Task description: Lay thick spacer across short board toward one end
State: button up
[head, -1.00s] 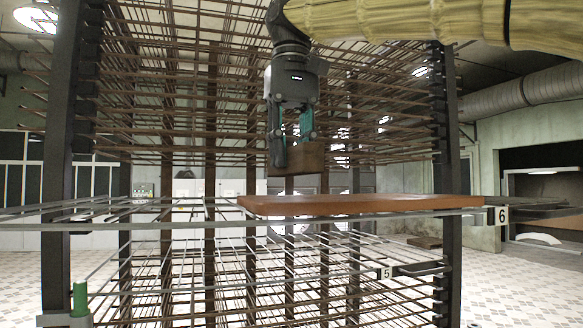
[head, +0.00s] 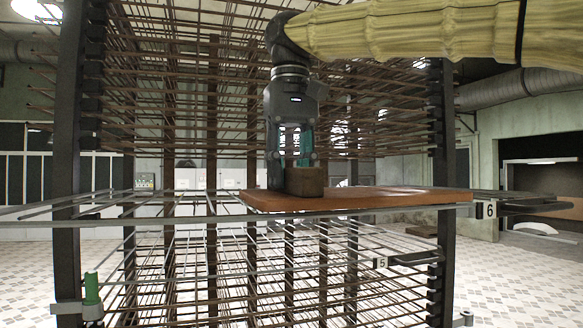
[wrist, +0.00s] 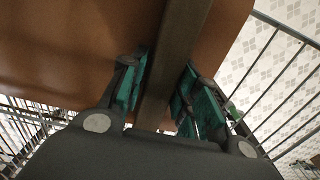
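The thick spacer (head: 305,181) is a dark brown block resting on, or just touching, the top of the short board. The short board (head: 400,196) is a reddish-brown slab on the rack; the spacer is toward its left end in the head view. In the wrist view, the spacer (wrist: 178,60) runs as a bar between the teal finger pads, across the board (wrist: 80,50). My gripper (head: 292,165) points down and appears shut on the spacer, one finger on each side. It also shows in the wrist view (wrist: 165,90). The spacer's far end is hidden.
The board lies on grey rack rods (head: 150,215) at the level marked 6 (head: 490,209). Dark uprights (head: 70,130) and rusty rods surround my gripper at the back and sides. A lower level marked 5 (head: 382,263) is empty.

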jog(key=shift+o, duration=1)
jog(key=shift+w, duration=0.25)
jog(key=shift+s+r, duration=0.25)
jog(key=shift+s, duration=0.3)
jog(key=shift+w+r, duration=0.35)
notch_tip(320, 180, up, 11)
jog(key=shift+r, duration=0.15)
jog(key=shift+s, duration=0.15)
